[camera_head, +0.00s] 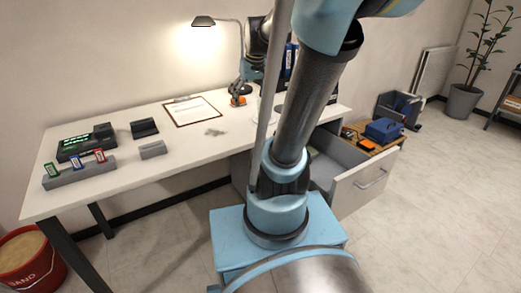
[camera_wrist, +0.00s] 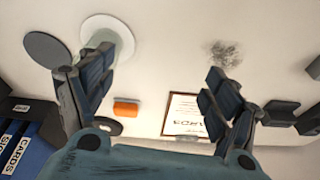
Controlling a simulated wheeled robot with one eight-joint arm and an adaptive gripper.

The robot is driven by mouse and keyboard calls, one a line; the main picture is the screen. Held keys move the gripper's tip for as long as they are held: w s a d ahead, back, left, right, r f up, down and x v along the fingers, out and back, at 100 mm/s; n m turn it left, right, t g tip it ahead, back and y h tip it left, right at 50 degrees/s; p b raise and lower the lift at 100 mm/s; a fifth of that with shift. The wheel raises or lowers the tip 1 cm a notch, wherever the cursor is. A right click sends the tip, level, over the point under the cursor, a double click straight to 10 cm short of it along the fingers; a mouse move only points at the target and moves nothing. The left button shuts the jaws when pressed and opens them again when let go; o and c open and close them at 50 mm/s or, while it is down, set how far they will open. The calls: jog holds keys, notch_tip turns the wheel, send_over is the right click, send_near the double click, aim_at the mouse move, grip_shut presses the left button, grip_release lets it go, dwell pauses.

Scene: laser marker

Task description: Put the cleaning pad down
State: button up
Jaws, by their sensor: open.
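A small orange block (camera_head: 238,101), which looks like the cleaning pad, rests on the white desk (camera_head: 185,150) near its back, just below my gripper (camera_head: 240,88). In the wrist view the pad (camera_wrist: 126,107) lies between my spread fingers, nearer the left one, and neither finger appears to grip it. My gripper (camera_wrist: 165,70) is open and empty. A grey smudge (camera_head: 215,132) marks the desk in front of the pad. It also shows in the wrist view (camera_wrist: 225,53), beyond the right finger.
A framed sheet (camera_head: 192,110) lies left of the pad, with a lamp (camera_head: 204,21) behind. Dark blocks (camera_head: 144,128) and a grey rack with coloured tags (camera_head: 79,169) stand at left. Blue binders (camera_wrist: 22,148) are close by. A drawer (camera_head: 368,180) is open at right.

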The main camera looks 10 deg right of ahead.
jog(key=s+f+m, duration=0.1)
jog(key=s+f, duration=0.5)
jog(key=s, duration=0.3)
jog(key=s+f+g, duration=0.1)
jog(key=s+f, duration=0.5)
jog(key=s, duration=0.3)
jog(key=shift+f+m+h, duration=0.2)
jog(key=shift+m+h, duration=0.2)
jog(key=shift+w, duration=0.1)
jog(key=shift+w+f, duration=0.2)
jog(key=shift+w, duration=0.25)
jog(key=shift+c, duration=0.6)
